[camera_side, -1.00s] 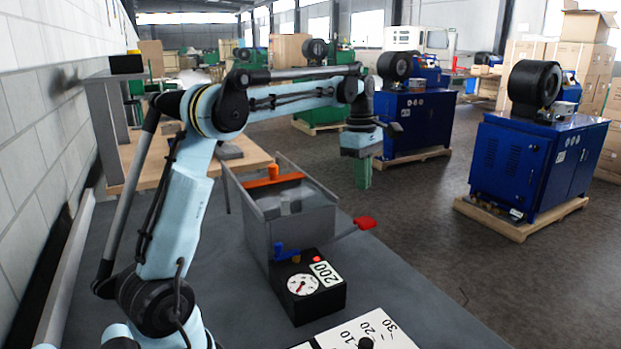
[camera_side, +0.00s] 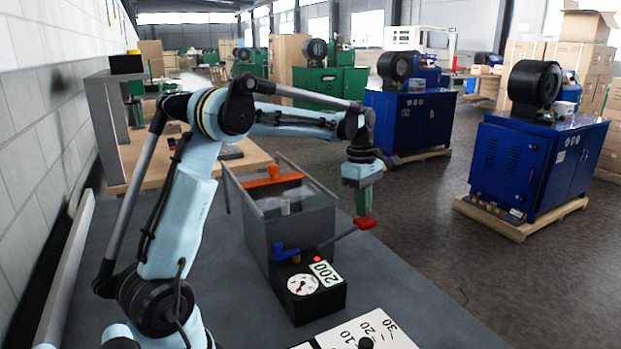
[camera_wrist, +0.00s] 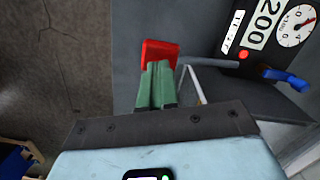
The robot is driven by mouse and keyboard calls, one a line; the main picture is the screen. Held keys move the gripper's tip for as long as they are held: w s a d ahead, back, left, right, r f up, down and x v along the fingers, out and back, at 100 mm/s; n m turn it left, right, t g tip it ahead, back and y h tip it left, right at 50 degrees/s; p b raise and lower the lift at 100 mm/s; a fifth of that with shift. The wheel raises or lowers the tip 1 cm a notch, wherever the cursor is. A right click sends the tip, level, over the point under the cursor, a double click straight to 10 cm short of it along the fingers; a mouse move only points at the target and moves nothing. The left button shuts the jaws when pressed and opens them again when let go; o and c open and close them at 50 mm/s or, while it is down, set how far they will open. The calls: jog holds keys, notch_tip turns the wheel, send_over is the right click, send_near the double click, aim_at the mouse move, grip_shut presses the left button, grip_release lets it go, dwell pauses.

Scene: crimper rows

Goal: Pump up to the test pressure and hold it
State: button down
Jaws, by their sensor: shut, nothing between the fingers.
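The test pump stands on the grey bench, with a grey open-topped tank (camera_side: 304,228) and a black gauge box (camera_side: 318,300) at its front. The box carries a round white gauge (camera_side: 302,284), a label reading 200, a red lamp (camera_side: 317,259) and a blue valve handle (camera_side: 286,251). The pump lever ends in a red grip (camera_side: 365,223) at the tank's right. My gripper (camera_side: 364,212) is shut and empty, its green fingertips at the red grip, seemingly touching it from above.
A white board (camera_side: 362,333) marked 10, 20, 30 with a black knob lies at the bench front. An orange part (camera_side: 273,182) spans the tank's far end. A wooden table (camera_side: 240,160) stands behind. Blue machines on pallets stand on the floor at right.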

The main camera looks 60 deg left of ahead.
aim_at(361, 219)
jog(key=shift+f, duration=0.2)
jog(key=shift+s+f, duration=0.1)
jog(key=shift+f, duration=2.15)
